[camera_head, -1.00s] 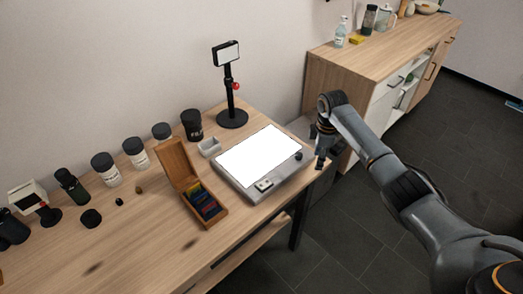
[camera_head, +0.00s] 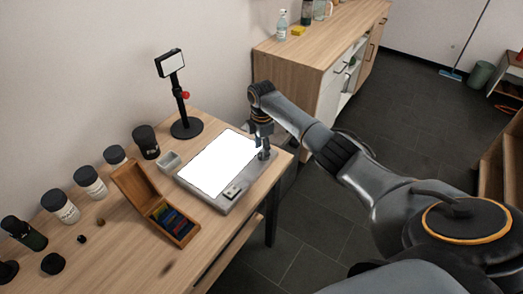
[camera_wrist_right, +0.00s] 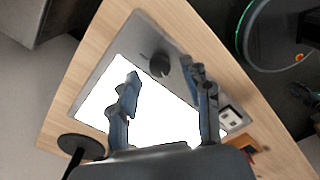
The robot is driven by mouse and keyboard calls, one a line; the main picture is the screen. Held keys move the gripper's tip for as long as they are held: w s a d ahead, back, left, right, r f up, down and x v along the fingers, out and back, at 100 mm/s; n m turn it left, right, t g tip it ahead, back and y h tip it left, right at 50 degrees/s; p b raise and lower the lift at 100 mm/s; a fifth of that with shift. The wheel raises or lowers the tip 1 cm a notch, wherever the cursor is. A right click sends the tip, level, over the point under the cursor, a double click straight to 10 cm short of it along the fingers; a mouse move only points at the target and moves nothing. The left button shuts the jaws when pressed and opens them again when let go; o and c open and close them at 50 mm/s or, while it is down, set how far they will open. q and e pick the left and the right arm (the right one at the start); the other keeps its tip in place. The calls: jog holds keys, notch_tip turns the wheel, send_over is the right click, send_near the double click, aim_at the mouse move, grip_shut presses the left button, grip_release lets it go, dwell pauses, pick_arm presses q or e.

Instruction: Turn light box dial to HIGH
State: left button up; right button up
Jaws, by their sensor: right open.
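The light box (camera_head: 211,199) is a grey slab with a bright white panel, lying near the right end of the wooden table; it also shows in the right wrist view (camera_wrist_right: 103,79). Its dark round dial (camera_wrist_right: 159,65) sits on the grey border. In the head view the dial is mostly hidden behind my right gripper (camera_head: 264,152). In the right wrist view my right gripper (camera_wrist_right: 165,95) is open and empty, pointing down over the box, with the dial seen between and beyond its fingertips. Dial markings are too small to read. My left gripper is not in view.
A phone stand (camera_head: 186,127) stands behind the box. Several dark-lidded jars line the back. A wooden cabinet (camera_head: 300,55) stands behind right.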

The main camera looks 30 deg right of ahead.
jog(key=shift+f, duration=1)
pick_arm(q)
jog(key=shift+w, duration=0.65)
pick_arm(e)
jog(key=shift+c, duration=0.2)
grip_shut()
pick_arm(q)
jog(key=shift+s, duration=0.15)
